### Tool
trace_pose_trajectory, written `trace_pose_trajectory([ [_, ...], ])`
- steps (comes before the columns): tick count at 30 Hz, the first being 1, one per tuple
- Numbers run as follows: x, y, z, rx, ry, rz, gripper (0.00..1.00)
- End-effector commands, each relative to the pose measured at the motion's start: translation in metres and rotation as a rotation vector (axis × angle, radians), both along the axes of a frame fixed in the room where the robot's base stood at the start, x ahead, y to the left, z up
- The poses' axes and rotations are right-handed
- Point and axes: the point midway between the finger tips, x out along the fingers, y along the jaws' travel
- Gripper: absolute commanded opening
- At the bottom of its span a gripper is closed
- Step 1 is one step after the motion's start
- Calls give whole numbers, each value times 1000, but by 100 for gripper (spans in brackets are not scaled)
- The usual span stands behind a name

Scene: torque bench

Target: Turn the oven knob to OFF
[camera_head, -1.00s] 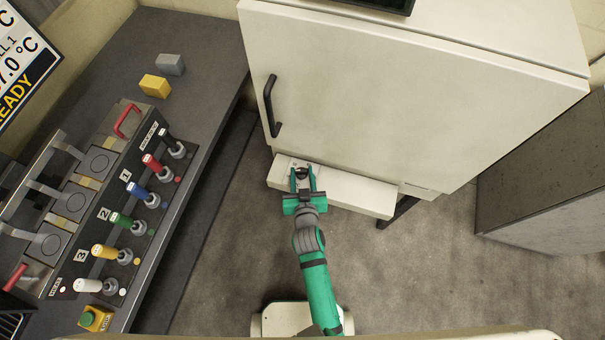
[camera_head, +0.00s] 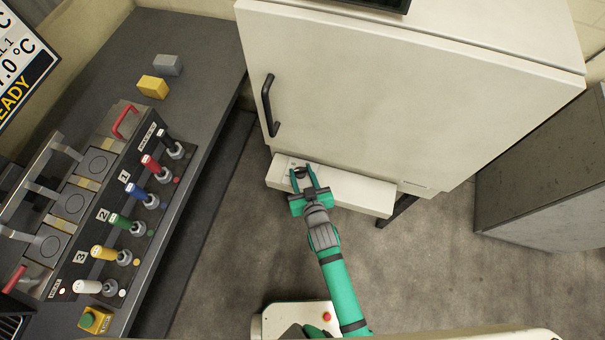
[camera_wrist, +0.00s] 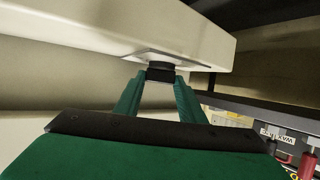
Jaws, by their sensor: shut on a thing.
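The oven (camera_head: 400,90) is a large cream cabinet with a black door handle (camera_head: 269,105). A cream ledge (camera_head: 350,192) runs along its lower front. The dark oven knob (camera_head: 299,172) is on a small plate at the ledge's left end. In the wrist view the black knob (camera_wrist: 160,72) sits between the fingertips. My green gripper (camera_head: 305,178) is shut on the knob, its fingers on either side of it. The knob's pointer and the OFF mark cannot be read.
A dark bench (camera_head: 205,60) at the left holds a rack of coloured-handled tools (camera_head: 135,205), a yellow block (camera_head: 153,87) and a grey block (camera_head: 167,65). A grey cabinet (camera_head: 540,180) stands at the right. The floor (camera_head: 430,280) at the front right is clear.

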Motion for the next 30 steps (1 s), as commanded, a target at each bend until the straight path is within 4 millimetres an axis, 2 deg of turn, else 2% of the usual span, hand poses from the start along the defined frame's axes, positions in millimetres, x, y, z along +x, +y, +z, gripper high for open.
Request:
trace_pose_trajectory([
  [4, -2, 1, -2, 0, 5, 2, 14],
  [5, -2, 1, -2, 0, 5, 2, 43],
  [6, -2, 1, -2, 0, 5, 2, 53],
  [7, -2, 1, -2, 0, 5, 2, 55],
  [15, -1, 1, -1, 0, 2, 2, 55],
  [19, -7, -1, 2, -1, 2, 2, 55],
  [23, -23, -3, 8, -1, 3, 4, 55],
  [30, -62, -13, 25, -1, 4, 3, 55],
])
